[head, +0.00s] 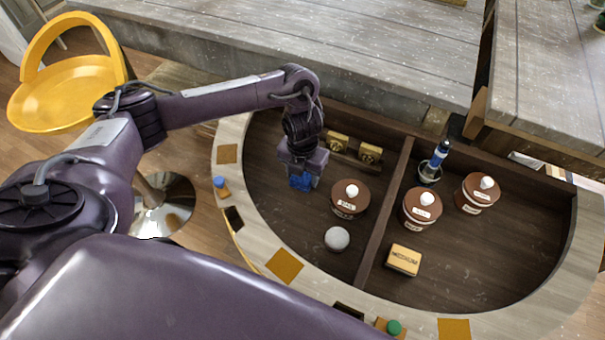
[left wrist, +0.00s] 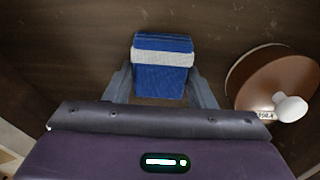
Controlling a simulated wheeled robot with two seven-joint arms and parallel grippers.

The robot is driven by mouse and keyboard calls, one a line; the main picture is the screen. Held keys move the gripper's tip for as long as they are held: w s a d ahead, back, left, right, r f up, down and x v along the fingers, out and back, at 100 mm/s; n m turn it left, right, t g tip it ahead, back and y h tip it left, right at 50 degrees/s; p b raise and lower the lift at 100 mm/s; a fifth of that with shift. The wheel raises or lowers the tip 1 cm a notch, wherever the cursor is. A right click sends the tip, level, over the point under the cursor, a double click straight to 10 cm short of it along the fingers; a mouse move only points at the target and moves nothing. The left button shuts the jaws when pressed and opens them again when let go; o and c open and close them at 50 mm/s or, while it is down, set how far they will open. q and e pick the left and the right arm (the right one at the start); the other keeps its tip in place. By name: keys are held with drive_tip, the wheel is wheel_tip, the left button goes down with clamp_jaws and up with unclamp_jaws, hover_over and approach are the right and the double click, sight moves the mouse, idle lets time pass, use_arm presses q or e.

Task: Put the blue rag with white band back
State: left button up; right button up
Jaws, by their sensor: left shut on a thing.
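The blue rag with white band (left wrist: 163,78) is between the fingers of my left gripper (left wrist: 163,92) in the left wrist view, folded into a small block with the white band across it. In the head view the blue rag (head: 301,182) shows below my left gripper (head: 303,176), which is shut on it, in the left compartment of the dark console top. I cannot tell whether the rag touches the compartment floor. My right gripper is not in view.
A brown-lidded jar (head: 349,199) stands just right of the rag, with a grey ball (head: 337,239) nearer. Brass pieces (head: 370,153) sit behind. A divider (head: 385,212) separates the right compartment, holding two jars, a blue-handled tool (head: 437,157) and a yellow box (head: 403,260).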

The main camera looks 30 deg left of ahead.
sight(303, 176)
use_arm(q)
drive_tip(key=shift+f, duration=0.15)
drive_tip(key=o, duration=1)
drive_tip(key=shift+r, duration=0.3)
wheel_tip(303, 176, up, 12)
drive_tip(key=p, duration=0.4)
drive_tip(key=shift+f, duration=0.1)
drive_tip(key=shift+s, duration=0.1)
